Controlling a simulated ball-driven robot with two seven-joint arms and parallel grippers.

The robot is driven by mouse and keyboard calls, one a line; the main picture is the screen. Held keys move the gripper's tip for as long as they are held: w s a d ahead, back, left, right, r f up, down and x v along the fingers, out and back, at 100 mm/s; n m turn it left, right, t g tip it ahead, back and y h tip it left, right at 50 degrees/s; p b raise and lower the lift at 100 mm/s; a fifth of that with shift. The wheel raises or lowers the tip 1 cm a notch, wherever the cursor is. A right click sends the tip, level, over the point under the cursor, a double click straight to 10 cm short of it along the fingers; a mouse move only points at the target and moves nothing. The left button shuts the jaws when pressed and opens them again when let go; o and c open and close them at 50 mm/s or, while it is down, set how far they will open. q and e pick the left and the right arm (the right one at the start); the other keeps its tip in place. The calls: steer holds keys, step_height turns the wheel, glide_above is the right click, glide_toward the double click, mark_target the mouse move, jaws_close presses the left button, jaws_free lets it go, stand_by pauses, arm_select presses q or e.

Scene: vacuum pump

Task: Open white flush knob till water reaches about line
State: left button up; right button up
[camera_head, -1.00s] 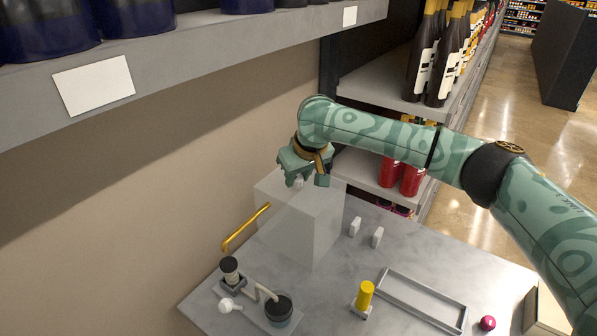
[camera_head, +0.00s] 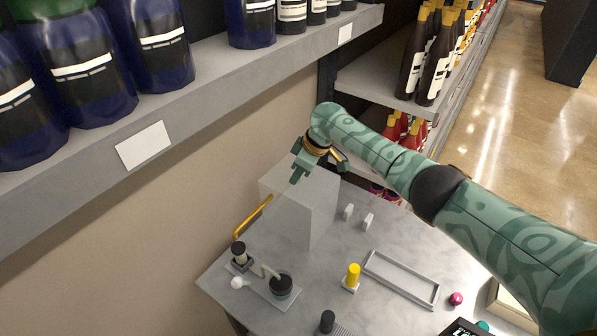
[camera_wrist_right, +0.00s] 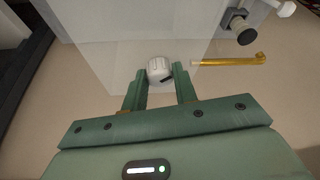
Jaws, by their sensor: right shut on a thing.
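The white flush knob (camera_wrist_right: 159,70) shows in the right wrist view on top of the clear box, with a dark mark on its side. My right gripper (camera_wrist_right: 158,76) has a finger on each side of it and is shut on it. In the head view the right gripper (camera_head: 298,172) is at the top of the translucent box (camera_head: 312,215), and the knob is hidden behind it. No water line can be made out in the box. My left gripper is not in view.
A gold pipe (camera_head: 252,215) sticks out from the box's left side. A small black pump assembly (camera_head: 280,285), a yellow-capped piece (camera_head: 353,273), an empty grey tray (camera_head: 402,278) and a pink ball (camera_head: 456,298) are on the grey table. A shelf of bottles (camera_head: 160,125) overhangs at upper left.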

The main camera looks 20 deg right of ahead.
steer(key=shift+w+f+n+g+b, duration=0.1)
steer(key=shift+f+n+g+b, duration=0.15)
steer(key=shift+n+b, duration=0.65)
steer(key=n+g+b, duration=0.1)
steer(key=n+b, duration=0.2)
steer(key=n+g+y+b, duration=0.1)
steer(key=n+b, duration=0.1)
steer(key=b, duration=0.1)
steer(key=shift+w+n+b, duration=0.15)
steer(key=shift+n+b, duration=0.15)
steer(key=shift+n, duration=0.1)
steer(key=shift+r+n+g+b, duration=0.25)
steer(key=shift+n+g+b, duration=0.2)
steer(key=shift+n+b, duration=0.4)
steer(key=o, duration=1)
steer(key=shift+c, duration=0.2)
steer(key=v, duration=0.7)
steer(key=shift+r, duration=0.3)
steer(key=shift+d+f, duration=0.1)
